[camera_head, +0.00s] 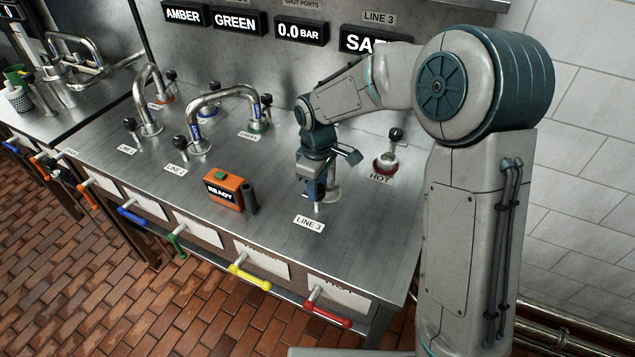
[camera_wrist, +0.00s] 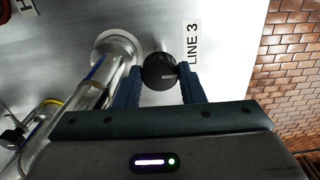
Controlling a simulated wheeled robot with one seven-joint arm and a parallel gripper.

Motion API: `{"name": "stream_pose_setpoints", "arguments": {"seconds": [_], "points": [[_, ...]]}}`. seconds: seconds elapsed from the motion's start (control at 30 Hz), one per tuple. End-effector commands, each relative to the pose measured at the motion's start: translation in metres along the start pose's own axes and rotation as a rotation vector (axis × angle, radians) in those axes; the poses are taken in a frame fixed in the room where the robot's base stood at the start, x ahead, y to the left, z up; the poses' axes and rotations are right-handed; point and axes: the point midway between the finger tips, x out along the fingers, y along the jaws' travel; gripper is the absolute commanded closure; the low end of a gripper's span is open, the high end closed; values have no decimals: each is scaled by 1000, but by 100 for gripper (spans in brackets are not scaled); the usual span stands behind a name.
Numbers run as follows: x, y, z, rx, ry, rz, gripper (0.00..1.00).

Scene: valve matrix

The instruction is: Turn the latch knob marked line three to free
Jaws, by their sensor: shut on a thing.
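The line three latch knob (camera_wrist: 159,72) is a round black knob with a light mark on its face. In the wrist view it sits between the two blue fingers of my gripper (camera_wrist: 162,84), which is shut on it. A LINE 3 label (camera_wrist: 193,41) lies on the steel top beside the knob. A metal pipe with a round base flange (camera_wrist: 118,46) stands beside the knob.
An orange READY box (camera_head: 224,189) is to the left. Curved pipes with black knobs (camera_head: 181,142) stand further left. A display above reads SAFE, partly hidden (camera_head: 362,41). Coloured drawer handles (camera_head: 250,278) line the front.

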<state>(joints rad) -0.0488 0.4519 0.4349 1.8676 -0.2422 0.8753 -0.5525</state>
Motion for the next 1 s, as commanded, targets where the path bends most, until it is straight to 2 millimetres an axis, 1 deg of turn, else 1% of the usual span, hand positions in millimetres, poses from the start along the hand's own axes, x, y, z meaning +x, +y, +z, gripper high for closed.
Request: {"name": "stream_pose_setpoints", "arguments": {"seconds": [0.03,0.2,0.6,0.63,0.67,0.7,1.0], "points": [[-3,1,-3,-13,8,6,87],[-3,1,-3,-39,8,6,87],[-3,1,-3,-45,8,6,87],[-3,1,-3,-45,8,6,62],[-3,1,-3,-45,8,6,53],[-3,1,-2,-45,7,6,43],[-3,1,-1,-43,4,3,43]]}}
